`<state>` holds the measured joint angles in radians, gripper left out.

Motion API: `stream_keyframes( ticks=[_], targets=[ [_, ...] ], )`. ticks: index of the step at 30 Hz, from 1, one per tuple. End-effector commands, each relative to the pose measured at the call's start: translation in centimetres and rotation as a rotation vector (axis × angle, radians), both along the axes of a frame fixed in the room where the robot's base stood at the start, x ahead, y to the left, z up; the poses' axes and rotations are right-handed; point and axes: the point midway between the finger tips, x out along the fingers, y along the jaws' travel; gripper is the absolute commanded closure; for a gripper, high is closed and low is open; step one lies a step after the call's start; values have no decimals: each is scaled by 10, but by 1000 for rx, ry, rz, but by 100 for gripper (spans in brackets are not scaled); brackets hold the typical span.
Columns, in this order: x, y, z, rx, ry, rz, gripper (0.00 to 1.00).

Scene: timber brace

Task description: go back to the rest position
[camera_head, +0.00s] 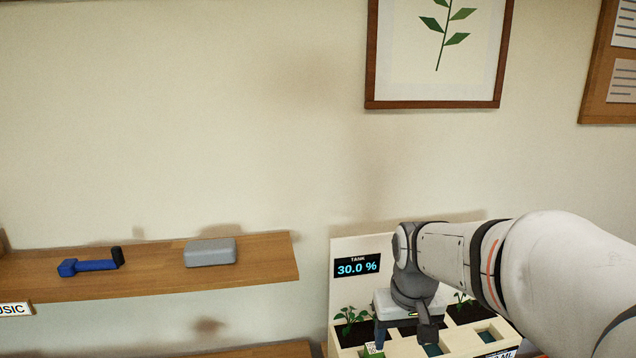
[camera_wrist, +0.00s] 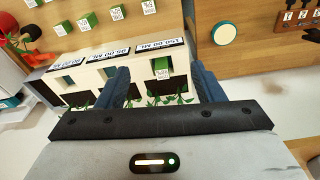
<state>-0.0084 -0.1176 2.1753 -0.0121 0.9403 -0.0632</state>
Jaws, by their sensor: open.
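My gripper (camera_wrist: 160,84) is open, with its two blue fingers apart over a cream planter box (camera_wrist: 105,66). No object shows held between the fingers. In the head view my gripper (camera_head: 405,338) points down in front of the planter's back panel (camera_head: 345,295), and my arm reaches in from the right. Seedlings (camera_head: 350,318) stand in the planter's dark soil openings. A green block with a white tag (camera_wrist: 161,66) sits in one front slot between the fingers in the wrist view. My arm and gripper hide part of the planter.
A wooden shelf (camera_head: 150,283) at left holds a blue tool (camera_head: 90,265) and a grey case (camera_head: 210,252). Several green tagged blocks (camera_wrist: 88,20) lie on wood beyond the planter.

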Motion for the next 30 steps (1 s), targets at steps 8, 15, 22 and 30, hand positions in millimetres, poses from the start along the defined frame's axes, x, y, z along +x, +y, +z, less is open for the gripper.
stream_keyframes(
  ticks=[8, 15, 22, 30],
  targets=[
    [-80, -1, 9, 12, -99, -42, 38],
    [-121, -1, 2, 20, -151, -63, 38],
    [-128, -1, 0, 23, -160, -68, 38],
    [-128, -1, 0, 22, -159, -68, 38]
  ],
)
